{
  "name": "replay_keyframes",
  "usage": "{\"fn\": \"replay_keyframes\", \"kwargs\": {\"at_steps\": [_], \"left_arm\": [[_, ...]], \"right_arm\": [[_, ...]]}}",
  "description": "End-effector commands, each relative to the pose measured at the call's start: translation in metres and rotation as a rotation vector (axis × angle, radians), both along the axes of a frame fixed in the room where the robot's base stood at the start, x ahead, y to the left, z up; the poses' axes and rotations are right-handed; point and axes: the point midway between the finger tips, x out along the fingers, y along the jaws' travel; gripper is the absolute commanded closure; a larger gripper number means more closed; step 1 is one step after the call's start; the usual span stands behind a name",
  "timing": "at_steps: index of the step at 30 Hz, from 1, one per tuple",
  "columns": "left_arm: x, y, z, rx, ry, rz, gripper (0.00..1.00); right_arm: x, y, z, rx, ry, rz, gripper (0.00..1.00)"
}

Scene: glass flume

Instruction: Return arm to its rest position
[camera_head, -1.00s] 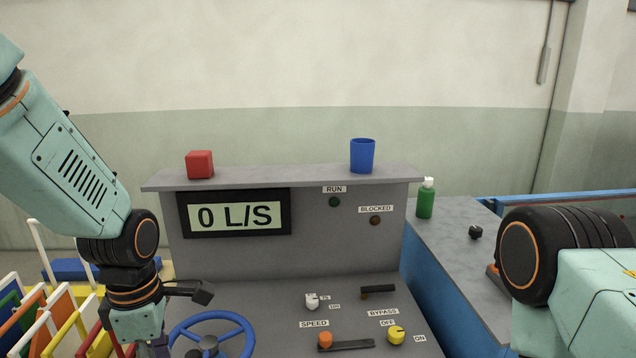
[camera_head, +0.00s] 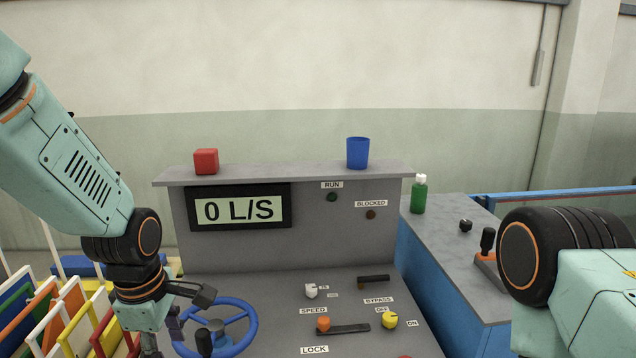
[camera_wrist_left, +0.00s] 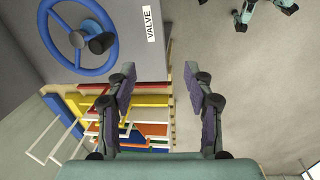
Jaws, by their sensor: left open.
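My left arm comes in from the left in the head view and hangs down beside the blue valve wheel (camera_head: 234,318). Its fingers are mostly cut off by the bottom edge there. In the left wrist view my left gripper (camera_wrist_left: 161,95) is open and empty, its two fingers apart above the floor. The blue wheel (camera_wrist_left: 50,30), with a dark knob, is up and left of the fingers, apart from them. My right arm shows at the right of the head view, but its gripper is out of view.
A grey console (camera_head: 330,250) shows 0 L/S. A red cube (camera_head: 206,161) and blue cup (camera_head: 358,152) stand on its shelf. A green bottle (camera_head: 419,195) stands on the side bench. A rack of colored panels (camera_head: 60,310) is close at the left. Open floor (camera_wrist_left: 250,90) lies right.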

Motion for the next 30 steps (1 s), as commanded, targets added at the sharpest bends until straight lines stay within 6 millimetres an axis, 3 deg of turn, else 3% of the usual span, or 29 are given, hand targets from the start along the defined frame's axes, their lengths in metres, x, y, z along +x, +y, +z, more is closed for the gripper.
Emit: {"fn": "replay_keyframes", "kwargs": {"at_steps": [7, 11, 15, 20, 26, 30], "left_arm": [[0.019, -0.003, -0.008, 0.056, -0.157, -0.338, 0.48], [0.019, -0.006, -0.042, 0.124, -0.232, -0.591, 0.48], [0.004, -0.008, -0.100, 0.211, -0.276, -0.864, 0.48], [-0.035, -0.009, -0.188, 0.302, -0.270, -1.164, 0.48], [-0.098, -0.008, -0.284, 0.341, -0.208, -1.416, 0.48], [-0.152, -0.007, -0.343, 0.307, -0.136, -1.510, 0.48]], "right_arm": [[0.000, 0.000, -0.002, 0.000, 0.000, 0.000, 1.00], [0.000, 0.000, -0.016, 0.000, 0.000, 0.000, 1.00], [0.000, 0.000, -0.040, 0.000, 0.000, 0.000, 1.00], [0.000, 0.000, -0.077, 0.000, 0.001, 0.000, 1.00], [0.000, 0.000, -0.120, 0.000, 0.000, 0.000, 1.00], [0.001, 0.000, -0.150, 0.000, 0.000, 0.000, 1.00]]}}
